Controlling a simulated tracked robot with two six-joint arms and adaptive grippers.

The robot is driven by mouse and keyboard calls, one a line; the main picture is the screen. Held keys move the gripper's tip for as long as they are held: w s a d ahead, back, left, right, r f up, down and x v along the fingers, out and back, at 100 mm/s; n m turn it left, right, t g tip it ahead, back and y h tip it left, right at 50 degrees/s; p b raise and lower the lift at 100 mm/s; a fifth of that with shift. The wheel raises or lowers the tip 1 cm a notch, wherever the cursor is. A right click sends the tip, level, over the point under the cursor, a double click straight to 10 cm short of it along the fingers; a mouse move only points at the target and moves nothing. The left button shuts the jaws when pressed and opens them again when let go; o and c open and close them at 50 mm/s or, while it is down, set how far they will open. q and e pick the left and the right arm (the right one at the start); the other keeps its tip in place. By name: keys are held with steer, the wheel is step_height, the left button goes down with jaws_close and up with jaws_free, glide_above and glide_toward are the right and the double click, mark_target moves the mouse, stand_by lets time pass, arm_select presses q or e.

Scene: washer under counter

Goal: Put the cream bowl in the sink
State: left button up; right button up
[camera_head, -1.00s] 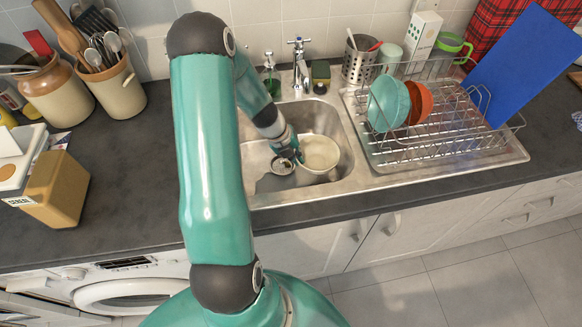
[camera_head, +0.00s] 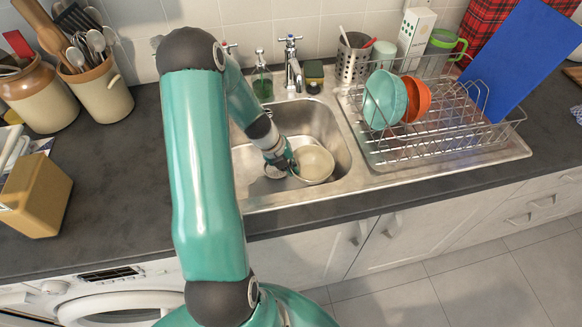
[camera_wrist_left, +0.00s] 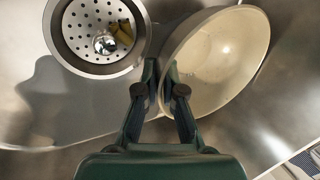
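The cream bowl (camera_head: 313,163) is inside the steel sink (camera_head: 333,128), over the front right of its basin. My left gripper (camera_head: 287,164) reaches down into the sink at the bowl's left side. In the left wrist view, the two fingers of my left gripper (camera_wrist_left: 163,72) straddle the left rim of the cream bowl (camera_wrist_left: 215,62), one outside and one inside, and look closed on it. The bowl looks empty and a little tilted in this view. I cannot tell whether its base touches the sink floor. My right gripper is not in view.
A drain strainer (camera_wrist_left: 98,30) with yellowish scraps lies left of the bowl. The tap (camera_head: 293,68) stands behind the sink. A wire dish rack (camera_head: 430,135) with a teal bowl (camera_head: 385,100) and orange dish (camera_head: 417,99) stands right. A soap bottle (camera_head: 262,82) is behind.

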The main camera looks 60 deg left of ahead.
arm_select(q)
steer(key=shift+o, duration=0.4)
steer(key=shift+r, duration=0.25)
steer(key=p+v, duration=0.2)
steer(key=v, duration=0.9)
steer(key=shift+r+p, duration=0.35)
steer(key=shift+p, duration=0.05)
steer(key=shift+s+a, duration=0.1)
steer(key=shift+a, duration=0.05)
